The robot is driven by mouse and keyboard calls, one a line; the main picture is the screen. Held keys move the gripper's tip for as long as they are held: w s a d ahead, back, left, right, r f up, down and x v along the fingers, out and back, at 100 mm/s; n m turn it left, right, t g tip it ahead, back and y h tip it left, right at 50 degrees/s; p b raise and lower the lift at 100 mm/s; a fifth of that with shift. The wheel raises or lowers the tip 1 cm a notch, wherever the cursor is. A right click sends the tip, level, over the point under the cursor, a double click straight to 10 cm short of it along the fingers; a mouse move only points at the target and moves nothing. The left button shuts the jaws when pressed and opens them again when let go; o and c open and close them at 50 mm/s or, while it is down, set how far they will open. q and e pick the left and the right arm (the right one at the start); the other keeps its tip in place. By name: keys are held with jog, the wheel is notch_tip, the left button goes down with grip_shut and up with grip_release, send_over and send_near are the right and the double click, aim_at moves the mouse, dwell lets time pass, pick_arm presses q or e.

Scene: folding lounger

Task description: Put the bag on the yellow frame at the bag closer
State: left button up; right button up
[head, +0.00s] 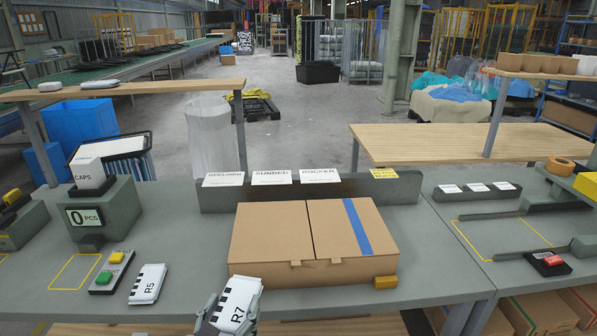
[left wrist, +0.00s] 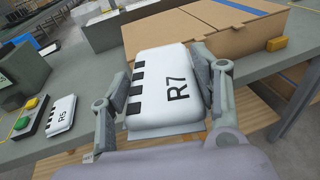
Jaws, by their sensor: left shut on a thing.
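A white bag marked R7 (head: 237,304) is held in my left gripper (head: 228,312) at the bottom of the head view, in front of the cardboard box. The left wrist view shows the bag (left wrist: 168,92) between the two grey fingers of the gripper (left wrist: 165,85), with its black marks along one edge. A yellow frame outline (head: 503,262) lies on the right-hand table, beside a red button (head: 551,260) and low grey rails. Another yellow outline (head: 60,286) lies at the left, near the 0 PCS counter (head: 86,216). I cannot read a closer label. My right gripper is not in view.
A closed cardboard box (head: 312,240) with a blue stripe fills the middle of the table. A second white bag marked R5 (head: 147,284) lies at the left, next to a green and yellow button box (head: 112,271). A grey rail with label cards (head: 320,175) stands behind the box.

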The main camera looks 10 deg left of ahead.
aim_at(227, 291)
pick_arm(q)
jog(key=w, duration=0.1)
jog(key=w+a, duration=0.1)
jog(key=w, duration=0.1)
jog(key=w+a, duration=0.1)
jog(key=w, duration=0.1)
jog(key=shift+a+f, duration=0.2)
jog(key=shift+a, duration=0.05)
jog(key=w+a+r+n+y, duration=0.1)
jog(key=w+a+r+y, duration=0.1)
jog(key=w+a, duration=0.3)
jog(key=w+a+r+n+y, duration=0.1)
jog(key=w+a, duration=0.4)
jog(key=a, duration=0.6)
notch_tip(227, 291, up, 3)
jog(key=shift+w+f+n+g+y, duration=0.2)
jog(key=shift+n+g+y, duration=0.1)
jog(key=shift+n+y, duration=0.15)
jog(key=shift+a, duration=0.1)
notch_tip(227, 291, down, 15)
jog(key=b, duration=0.2)
jog(key=shift+f+b, duration=0.1)
jog(key=shift+b, duration=0.2)
jog(key=shift+f, duration=2.15)
